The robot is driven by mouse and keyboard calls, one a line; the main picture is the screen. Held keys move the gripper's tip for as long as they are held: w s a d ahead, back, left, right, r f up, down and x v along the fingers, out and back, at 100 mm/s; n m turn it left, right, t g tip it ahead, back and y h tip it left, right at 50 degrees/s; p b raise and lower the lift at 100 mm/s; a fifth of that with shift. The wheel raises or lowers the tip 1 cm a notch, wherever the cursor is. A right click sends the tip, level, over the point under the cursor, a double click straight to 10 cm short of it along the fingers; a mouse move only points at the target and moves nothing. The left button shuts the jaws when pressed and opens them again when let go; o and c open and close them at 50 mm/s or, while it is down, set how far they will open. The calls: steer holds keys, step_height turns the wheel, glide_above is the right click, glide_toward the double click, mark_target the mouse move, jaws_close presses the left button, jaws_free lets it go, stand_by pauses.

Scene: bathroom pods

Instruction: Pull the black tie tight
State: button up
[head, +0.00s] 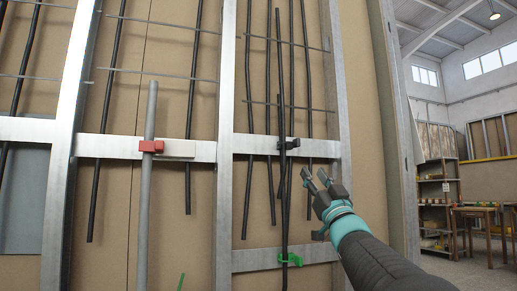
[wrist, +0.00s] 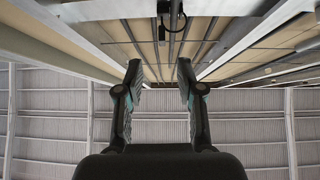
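The black tie (head: 288,144) sits around a dark vertical cable where it crosses the grey metal rail (head: 315,148) in the head view. My gripper (head: 314,175) is to the right of the tie and a little lower, apart from it. In the wrist view my gripper (wrist: 160,85) is open, with nothing between its fingers. A black piece with a loop (wrist: 171,10) shows at the top edge of the wrist view. I cannot tell whether it is the tie or a cable.
A green tie (head: 290,259) is on the lower rail. A red clip (head: 151,146) holds a grey pipe (head: 147,205) at the left. Several dark cables hang in front of the brown panel. Shelves (head: 437,205) and a wooden table (head: 475,210) stand far right.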

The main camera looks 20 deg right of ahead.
mark_target(299, 146)
steer(key=shift+n+y, duration=0.5)
steer(key=shift+y, duration=0.2)
steer(key=p+x, duration=0.1)
steer(key=x, duration=0.3)
steer(key=p+x, duration=0.2)
steer(key=x, duration=0.3)
steer(key=p+x, duration=0.1)
steer(key=x, duration=0.4)
steer(key=shift+s+d+r, duration=0.1)
steer(key=shift+s+r, duration=0.2)
steer(key=shift+r, duration=0.15)
jaws_close()
